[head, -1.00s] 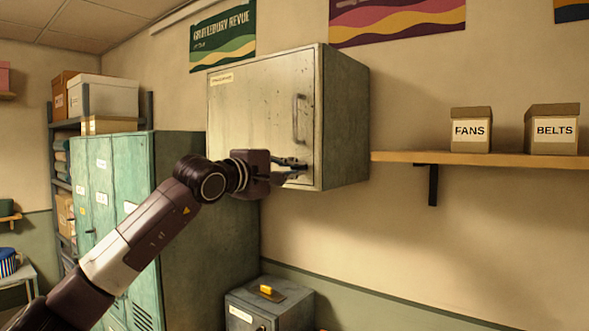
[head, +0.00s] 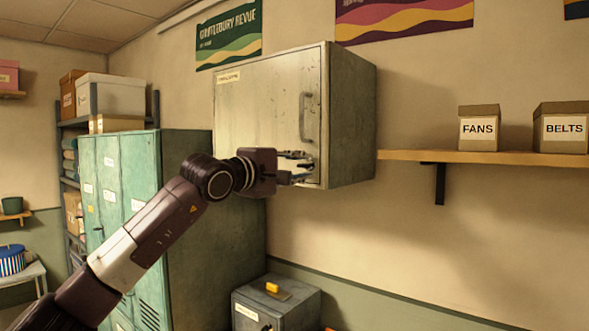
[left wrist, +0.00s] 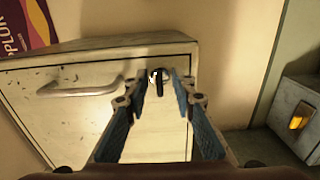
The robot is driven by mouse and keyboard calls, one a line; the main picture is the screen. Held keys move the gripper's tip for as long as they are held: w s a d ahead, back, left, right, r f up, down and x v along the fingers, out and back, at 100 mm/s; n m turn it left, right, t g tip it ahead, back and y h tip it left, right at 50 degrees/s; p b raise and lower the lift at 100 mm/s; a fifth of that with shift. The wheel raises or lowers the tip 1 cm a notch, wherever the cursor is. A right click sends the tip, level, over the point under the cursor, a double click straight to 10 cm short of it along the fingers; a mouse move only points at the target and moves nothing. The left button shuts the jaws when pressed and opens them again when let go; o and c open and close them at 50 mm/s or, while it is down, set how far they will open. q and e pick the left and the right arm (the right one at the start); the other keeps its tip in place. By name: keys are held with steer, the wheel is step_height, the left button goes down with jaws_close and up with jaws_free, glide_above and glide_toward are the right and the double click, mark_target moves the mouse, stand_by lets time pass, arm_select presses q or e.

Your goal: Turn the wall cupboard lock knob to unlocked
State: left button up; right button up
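The wall cupboard (head: 255,110) is a worn, pale metal box with a shut door and a bar handle (head: 303,118). Its lock knob (left wrist: 159,78) shows in the left wrist view as a small round fitting with a dark upright bar, below the handle's end. My left gripper (head: 304,168) is at the door's lower right. In the left wrist view, its two blue fingers (left wrist: 159,84) stand open on either side of the knob, with small gaps visible. In the head view the gripper hides the knob. My right gripper is not in view.
Green lockers (head: 185,235) stand below and left of the cupboard. A small grey cabinet (head: 300,308) stands below it, with a yellow-handled item on top. A wooden shelf (head: 410,155) with FANS and BELTS boxes is to the right.

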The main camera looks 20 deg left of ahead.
arm_select(q)
steer(key=v, duration=1.1)
steer(key=shift+s+a, duration=0.15)
steer(key=shift+s, duration=0.25)
